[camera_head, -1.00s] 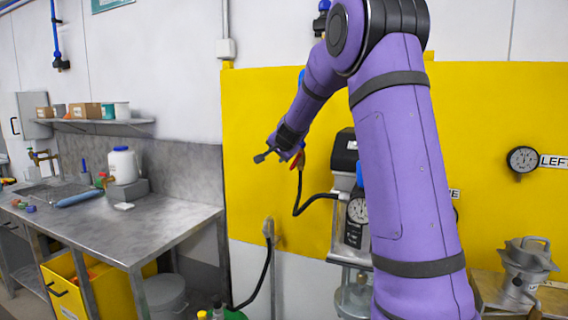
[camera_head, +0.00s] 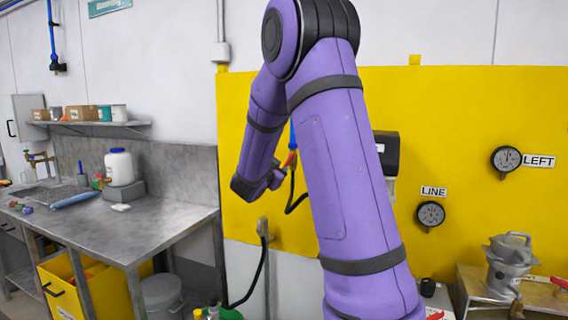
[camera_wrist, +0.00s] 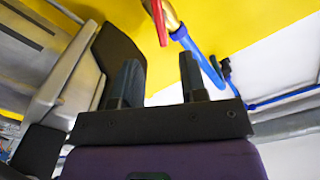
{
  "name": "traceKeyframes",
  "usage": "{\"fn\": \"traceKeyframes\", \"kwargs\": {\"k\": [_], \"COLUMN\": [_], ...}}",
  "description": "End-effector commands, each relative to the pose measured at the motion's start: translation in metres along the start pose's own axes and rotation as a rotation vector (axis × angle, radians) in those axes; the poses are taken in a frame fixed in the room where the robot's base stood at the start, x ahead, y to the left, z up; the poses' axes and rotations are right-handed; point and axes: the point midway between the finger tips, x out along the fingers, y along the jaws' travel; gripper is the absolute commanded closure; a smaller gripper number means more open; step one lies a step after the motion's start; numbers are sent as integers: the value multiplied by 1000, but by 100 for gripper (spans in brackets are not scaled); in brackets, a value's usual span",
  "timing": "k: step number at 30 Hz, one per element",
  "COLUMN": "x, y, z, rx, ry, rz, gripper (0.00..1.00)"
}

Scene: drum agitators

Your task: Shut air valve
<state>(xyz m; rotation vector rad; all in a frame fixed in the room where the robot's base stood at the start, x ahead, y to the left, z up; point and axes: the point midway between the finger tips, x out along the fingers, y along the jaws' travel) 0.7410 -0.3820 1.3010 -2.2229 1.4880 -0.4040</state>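The air valve has a red handle (camera_wrist: 157,20) and a brass body (camera_wrist: 173,14) on a blue pipe (camera_wrist: 196,52), at the top of the wrist view. In the head view the red handle (camera_head: 291,158) shows small against the yellow panel, beside my purple arm. My gripper (camera_wrist: 160,66) is open, its two dark fingers apart with nothing between them. The valve is beyond the fingertips, and the handle is not touched in the wrist view. In the head view my gripper (camera_head: 274,179) is partly hidden by my arm, just below and left of the handle.
A grey and black machine (camera_wrist: 70,65) stands close to my gripper's left in the wrist view. A black hose (camera_head: 292,200) hangs near the valve. A metal bench (camera_head: 150,225) stands at left.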

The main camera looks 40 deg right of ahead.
Motion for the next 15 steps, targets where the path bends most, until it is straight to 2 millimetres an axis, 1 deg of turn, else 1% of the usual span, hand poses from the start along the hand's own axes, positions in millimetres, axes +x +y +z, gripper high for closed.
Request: {"fn": "traceKeyframes", "kwargs": {"k": [5, 9, 15], "x": [25, 51, 82], "y": [1, 0, 0], "z": [0, 0, 0], "rx": [0, 0, 0], "ry": [1, 1, -1], "rz": [2, 1, 0], "gripper": [61, 61, 61]}}
